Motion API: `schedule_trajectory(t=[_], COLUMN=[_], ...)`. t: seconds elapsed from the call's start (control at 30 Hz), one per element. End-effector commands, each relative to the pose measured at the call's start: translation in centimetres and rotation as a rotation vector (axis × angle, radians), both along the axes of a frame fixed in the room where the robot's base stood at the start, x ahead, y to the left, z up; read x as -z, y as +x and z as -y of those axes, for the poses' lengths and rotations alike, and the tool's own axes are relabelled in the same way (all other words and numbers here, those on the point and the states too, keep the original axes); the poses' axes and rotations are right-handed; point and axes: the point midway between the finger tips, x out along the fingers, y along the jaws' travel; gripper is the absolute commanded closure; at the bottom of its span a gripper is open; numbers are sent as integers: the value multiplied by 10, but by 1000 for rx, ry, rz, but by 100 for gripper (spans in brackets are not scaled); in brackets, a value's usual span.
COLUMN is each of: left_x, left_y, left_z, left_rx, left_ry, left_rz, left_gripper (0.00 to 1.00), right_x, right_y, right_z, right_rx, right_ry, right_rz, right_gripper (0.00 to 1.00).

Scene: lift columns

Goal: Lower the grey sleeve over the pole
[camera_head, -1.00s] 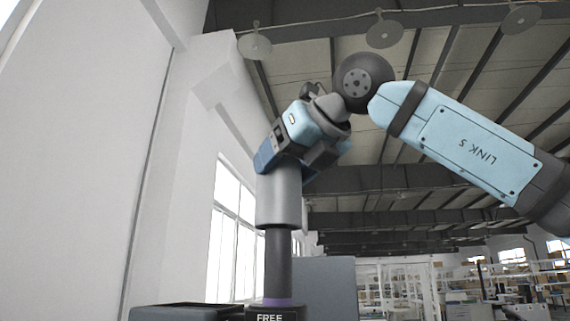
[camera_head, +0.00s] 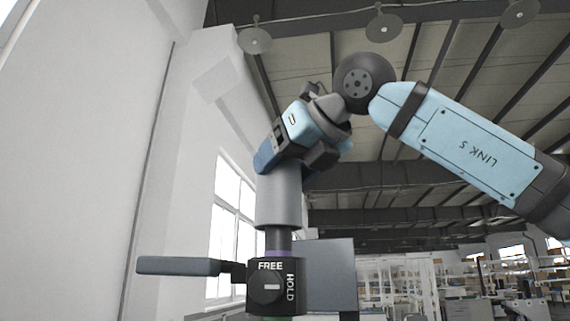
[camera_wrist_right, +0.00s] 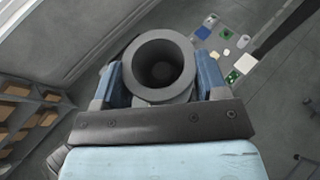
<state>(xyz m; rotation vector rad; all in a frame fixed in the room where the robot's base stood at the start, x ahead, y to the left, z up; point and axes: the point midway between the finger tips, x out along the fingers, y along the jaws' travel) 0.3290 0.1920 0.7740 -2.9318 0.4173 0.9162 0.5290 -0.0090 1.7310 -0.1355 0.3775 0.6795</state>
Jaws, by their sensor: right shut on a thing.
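The grey sleeve (camera_head: 279,203) hangs upright in my right gripper (camera_head: 283,162) in the head view. The gripper's blue fingers are shut on its upper part. In the right wrist view, the fingers (camera_wrist_right: 163,80) flank the sleeve's round rim (camera_wrist_right: 139,62), and its bore is dark inside. The dark pole (camera_head: 278,241) stands directly below the sleeve and meets its lower edge in the picture. Only a short length of pole shows above a purple band. Whether the pole's top is inside the sleeve is hidden. My left gripper is out of view.
A grey panel (camera_head: 328,270) stands behind. A white wall (camera_head: 85,150) fills the left. Shelves are far at the right.

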Motion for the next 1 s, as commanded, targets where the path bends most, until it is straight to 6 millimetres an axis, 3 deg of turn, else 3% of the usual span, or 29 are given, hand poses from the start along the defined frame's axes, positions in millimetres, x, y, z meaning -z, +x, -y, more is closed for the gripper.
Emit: schedule_trajectory(t=[0.5,0.97,1.0], left_x=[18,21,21], left_y=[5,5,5], left_z=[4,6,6], left_rx=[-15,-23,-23], left_ry=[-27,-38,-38], left_rz=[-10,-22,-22], left_gripper=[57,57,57], right_x=[33,37,37], right_y=[0,0,0], right_z=[0,0,0], right_rx=[0,0,0], right_ry=[1,1,1], right_rz=[1,1,1], right_gripper=[62,62,26])
